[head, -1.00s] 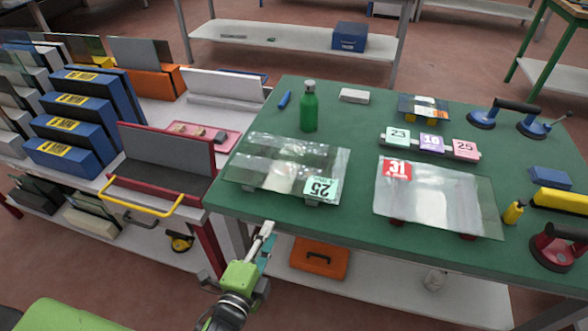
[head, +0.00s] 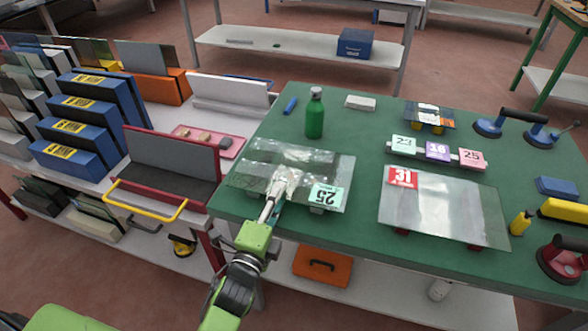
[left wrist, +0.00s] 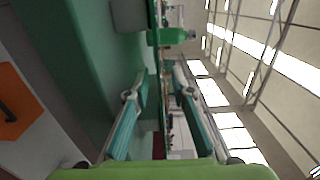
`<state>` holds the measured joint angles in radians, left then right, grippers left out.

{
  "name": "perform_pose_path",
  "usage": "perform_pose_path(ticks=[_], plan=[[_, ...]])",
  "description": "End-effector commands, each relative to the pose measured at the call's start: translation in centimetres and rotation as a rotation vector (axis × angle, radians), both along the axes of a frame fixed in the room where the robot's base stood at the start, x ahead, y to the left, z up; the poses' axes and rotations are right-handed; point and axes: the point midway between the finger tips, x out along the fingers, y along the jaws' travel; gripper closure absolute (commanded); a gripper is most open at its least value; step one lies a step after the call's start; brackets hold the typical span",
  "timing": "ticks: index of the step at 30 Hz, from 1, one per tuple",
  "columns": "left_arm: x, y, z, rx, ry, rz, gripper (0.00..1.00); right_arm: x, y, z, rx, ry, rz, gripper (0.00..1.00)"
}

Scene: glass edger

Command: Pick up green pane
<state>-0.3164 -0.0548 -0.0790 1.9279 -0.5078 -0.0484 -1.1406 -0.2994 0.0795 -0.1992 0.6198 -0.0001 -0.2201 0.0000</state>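A clear, faintly greenish glass pane (head: 322,168) with a mint-green label reading 25 lies flat on small supports on the green table (head: 375,120), at its near left. I take it as the green pane. My left gripper (head: 284,182) is at its front edge, with the fingertips overlapping the pane in the head view. In the left wrist view my left gripper (left wrist: 160,95) has its two teal-padded fingers apart, one toward the table side and one away. The pane is hard to make out there, so contact cannot be told. My right gripper is not in view.
A second pane (head: 450,208) with a red 31 label lies to the right. A green bottle (head: 314,115) stands behind the first pane. Several suction lifters sit at the table's right. A red rack (head: 170,170) with a yellow handle stands left, beside blue blocks.

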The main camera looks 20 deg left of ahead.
Motion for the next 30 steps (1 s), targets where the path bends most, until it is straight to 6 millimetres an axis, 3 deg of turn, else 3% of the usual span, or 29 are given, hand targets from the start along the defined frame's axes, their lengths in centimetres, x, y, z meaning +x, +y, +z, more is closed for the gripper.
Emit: perform_pose_path(ticks=[12, 21, 22, 24, 30], plan=[[4.9, -0.4, 0.0, -0.001, -0.001, 0.001, 0.78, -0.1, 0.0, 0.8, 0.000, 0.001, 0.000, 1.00], [5.4, -0.4, -0.1, -0.001, 0.001, 0.000, 0.78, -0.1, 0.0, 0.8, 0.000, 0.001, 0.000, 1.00], [5.4, -0.4, -0.1, -0.001, 0.001, 0.000, 0.80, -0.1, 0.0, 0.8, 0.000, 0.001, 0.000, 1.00], [5.4, -0.4, -0.1, -0.001, 0.001, 0.000, 0.99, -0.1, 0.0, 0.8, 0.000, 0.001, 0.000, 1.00], [5.4, -0.4, -0.2, -0.001, 0.001, 0.000, 1.00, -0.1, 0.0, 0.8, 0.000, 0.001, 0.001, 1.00]])
